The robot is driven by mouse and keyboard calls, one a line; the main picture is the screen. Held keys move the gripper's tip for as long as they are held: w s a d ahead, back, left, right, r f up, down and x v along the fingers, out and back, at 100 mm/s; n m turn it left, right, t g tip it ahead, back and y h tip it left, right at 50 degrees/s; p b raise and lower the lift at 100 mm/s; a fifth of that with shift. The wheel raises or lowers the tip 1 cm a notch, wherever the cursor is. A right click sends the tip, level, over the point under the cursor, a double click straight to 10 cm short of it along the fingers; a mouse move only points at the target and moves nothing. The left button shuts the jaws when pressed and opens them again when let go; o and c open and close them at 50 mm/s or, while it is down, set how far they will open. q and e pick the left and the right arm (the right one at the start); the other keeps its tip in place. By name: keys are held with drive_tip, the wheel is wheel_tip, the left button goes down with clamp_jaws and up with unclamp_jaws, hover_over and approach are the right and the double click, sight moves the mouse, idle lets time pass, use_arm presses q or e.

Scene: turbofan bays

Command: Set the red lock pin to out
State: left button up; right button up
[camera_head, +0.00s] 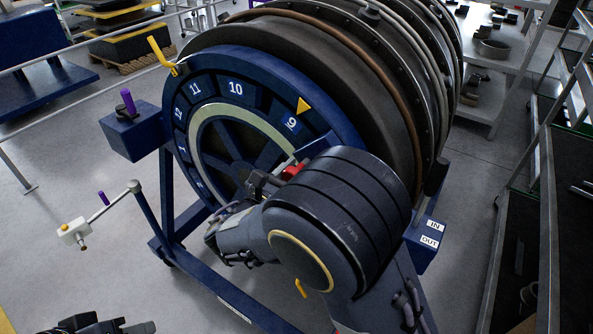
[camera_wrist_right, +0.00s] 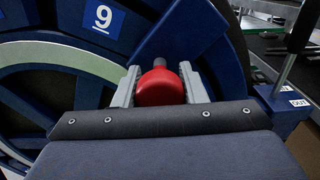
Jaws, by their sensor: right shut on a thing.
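The red lock pin (camera_head: 292,171) shows as a small red knob at the front of the blue numbered wheel (camera_head: 235,88), mostly hidden by my right wrist in the head view. In the right wrist view its round red head (camera_wrist_right: 160,87) sits on a dark stem. My right gripper (camera_head: 284,172) is shut on it, with a grey finger on each side of the head in the wrist view (camera_wrist_right: 160,92). A blue box at the right carries an IN label (camera_head: 433,224) and an OUT label (camera_head: 429,242). My left gripper (camera_head: 100,326) is cut off at the bottom edge; its jaws are unclear.
The yellow pointer (camera_head: 303,105) is by number 9. A yellow handle (camera_head: 160,55), a blue box with a purple grip (camera_head: 128,101) and a white-ended crank arm (camera_head: 74,233) stand at the left. A dark rack (camera_head: 519,210) is at the right. Grey floor lies between.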

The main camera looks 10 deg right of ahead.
clamp_jaws()
drive_tip(key=v, duration=0.3)
drive_tip(key=shift+s+a+f+p, duration=0.1)
drive_tip(key=shift+s+a+p, duration=0.1)
drive_tip(key=shift+a+p, duration=0.1)
drive_tip(key=o, duration=0.8)
unclamp_jaws()
drive_tip(key=shift+c, duration=0.2)
drive_tip(key=shift+o, duration=1.2)
drive_tip(key=shift+s+a, duration=0.1)
drive_tip(key=shift+s, duration=0.05)
drive_tip(key=b+v, duration=0.1)
drive_tip(key=v, duration=0.6)
drive_tip(key=shift+s+a+b, duration=0.2)
drive_tip(key=shift+b, duration=0.2)
